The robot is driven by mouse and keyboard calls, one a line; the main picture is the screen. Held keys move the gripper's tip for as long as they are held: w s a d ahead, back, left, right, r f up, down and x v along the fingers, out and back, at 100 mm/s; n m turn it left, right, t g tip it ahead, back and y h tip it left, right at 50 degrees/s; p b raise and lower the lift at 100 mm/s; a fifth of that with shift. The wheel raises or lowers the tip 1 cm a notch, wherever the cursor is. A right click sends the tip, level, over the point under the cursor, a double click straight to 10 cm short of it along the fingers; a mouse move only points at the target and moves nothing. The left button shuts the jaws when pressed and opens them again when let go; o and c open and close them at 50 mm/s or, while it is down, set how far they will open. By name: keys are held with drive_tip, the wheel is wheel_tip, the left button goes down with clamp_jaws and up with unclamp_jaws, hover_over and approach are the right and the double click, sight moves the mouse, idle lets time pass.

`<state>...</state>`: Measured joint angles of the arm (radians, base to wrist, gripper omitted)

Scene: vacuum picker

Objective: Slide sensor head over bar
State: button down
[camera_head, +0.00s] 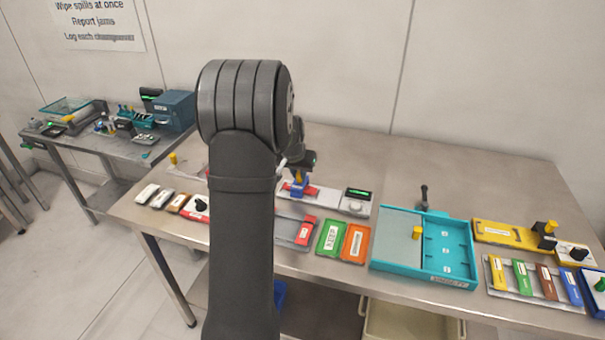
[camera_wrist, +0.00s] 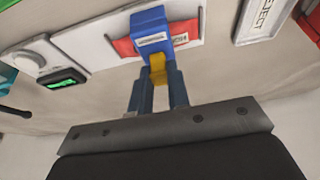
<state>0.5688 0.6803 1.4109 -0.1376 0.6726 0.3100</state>
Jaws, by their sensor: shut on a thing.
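My gripper (camera_wrist: 159,76) is shut on the yellow grip of a blue block (camera_wrist: 150,27), which looks like the sensor head. In the head view the blue block (camera_head: 297,188) hangs below my gripper (camera_head: 299,174), at the white unit behind the middle of the bench. A flat red labelled piece (camera_wrist: 186,33), perhaps the bar, lies on the white base (camera_wrist: 90,41) and shows on both sides of the block. I cannot tell whether block and red piece touch. A green-lit display (camera_wrist: 62,80) is at one end of the base. My arm hides part of the bench.
In front are a grey tray with a red piece (camera_head: 305,231), a green tray (camera_head: 330,237) and an orange tray (camera_head: 356,243). A turquoise tray (camera_head: 456,270) and a yellow plate (camera_head: 508,235) are at right. The bench behind the white base is clear.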

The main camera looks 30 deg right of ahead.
drive_tip(key=c, duration=1.4)
unclamp_jaws()
drive_tip(key=shift+w+a, duration=0.2)
drive_tip(key=shift+a, duration=0.05)
drive_tip(key=shift+o, duration=0.2)
drive_tip(key=shift+d, duration=0.1)
drive_tip(key=shift+s+r, duration=0.2)
drive_tip(key=shift+r, duration=0.35)
drive_tip(key=v, duration=1.6)
drive_tip(key=shift+s+a, duration=0.15)
drive_tip(key=shift+a, duration=0.05)
drive_tip(key=shift+r, duration=0.1)
drive_tip(key=x, duration=1.7)
drive_tip(key=shift+d, duration=0.1)
